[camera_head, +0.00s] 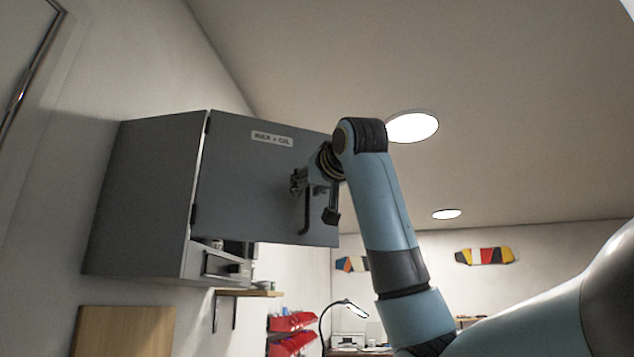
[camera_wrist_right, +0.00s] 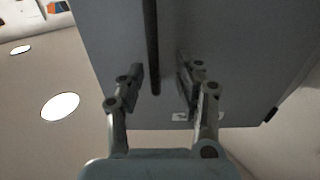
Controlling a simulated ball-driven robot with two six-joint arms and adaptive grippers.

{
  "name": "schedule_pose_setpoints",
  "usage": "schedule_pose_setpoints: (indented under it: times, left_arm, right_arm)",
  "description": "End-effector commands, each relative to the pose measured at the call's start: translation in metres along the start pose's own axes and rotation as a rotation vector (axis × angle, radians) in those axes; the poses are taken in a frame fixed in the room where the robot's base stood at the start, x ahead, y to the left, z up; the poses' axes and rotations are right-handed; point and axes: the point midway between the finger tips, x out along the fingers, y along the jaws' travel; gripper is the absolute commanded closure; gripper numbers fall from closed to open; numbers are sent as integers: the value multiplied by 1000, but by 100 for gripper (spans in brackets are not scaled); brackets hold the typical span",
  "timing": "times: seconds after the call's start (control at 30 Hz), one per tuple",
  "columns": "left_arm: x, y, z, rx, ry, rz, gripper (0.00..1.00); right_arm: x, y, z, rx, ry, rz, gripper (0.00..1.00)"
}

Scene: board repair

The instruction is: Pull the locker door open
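The grey wall locker (camera_head: 150,200) hangs on the left wall in the head view. Its door (camera_head: 245,185), labelled on its upper part, is hinged at its left edge and stands swung out from the locker body. The dark bar handle (camera_head: 306,212) is near the door's right edge. My right gripper (camera_head: 314,196) is at the handle, its fingers spread. In the right wrist view the handle (camera_wrist_right: 152,45) runs between the two fingers of the gripper (camera_wrist_right: 158,70), with visible gaps beside it. My left gripper is not in view.
Below the door, part of the locker's inside shows, with a grey boxy item (camera_head: 222,266). A wooden shelf (camera_head: 250,293) and red bins (camera_head: 292,322) are lower on the wall. A lit lamp (camera_head: 345,304) stands farther back.

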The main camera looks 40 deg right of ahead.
Motion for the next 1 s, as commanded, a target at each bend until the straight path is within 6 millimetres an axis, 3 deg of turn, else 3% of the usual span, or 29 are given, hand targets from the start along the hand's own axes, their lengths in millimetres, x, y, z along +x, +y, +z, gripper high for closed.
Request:
schedule_pose_setpoints:
  times: [0.3,0.5,0.87,1.0]
  left_arm:
    - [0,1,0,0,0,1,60]
    - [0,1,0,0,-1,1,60]
    - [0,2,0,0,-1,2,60]
    - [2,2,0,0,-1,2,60]
  right_arm:
    - [-67,1,0,-2,3,1,66]
    - [-98,2,1,0,0,1,66]
    - [-108,2,2,0,-3,2,66]
    - [-101,0,10,-2,-17,-1,80]
